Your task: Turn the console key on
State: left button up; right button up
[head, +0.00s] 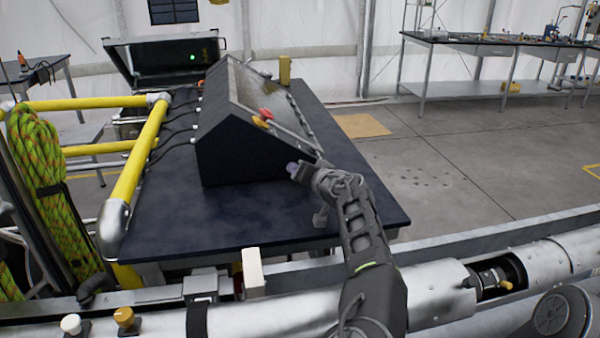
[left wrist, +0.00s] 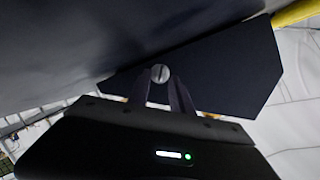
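The console (head: 245,150) is a dark box with a sloping top on a dark table, its flat side panel facing me. In the left wrist view, that dark side panel (left wrist: 225,75) fills the middle. A small round silver key switch (left wrist: 160,73) with a slot-like line across it sits on the panel. My left gripper (left wrist: 160,88) has its two fingers apart, one on each side of the switch; I cannot tell whether they touch it. In the head view, my left gripper (head: 294,170) is at the panel's lower right corner; the switch is not visible there. My right gripper is not in view.
The dark table (head: 240,225) has free room in front of the console. Yellow rails (head: 138,150) and a coiled green rope (head: 45,185) stand at left.

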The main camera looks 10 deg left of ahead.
pick_arm(q)
jog(key=shift+d, duration=0.1)
jog(key=b+v, duration=0.1)
jog(key=v, duration=0.6)
jog(key=shift+s+d+r, duration=0.1)
jog(key=shift+s+d, duration=0.05)
jog(key=shift+s, duration=0.15)
jog(key=shift+o, duration=0.3)
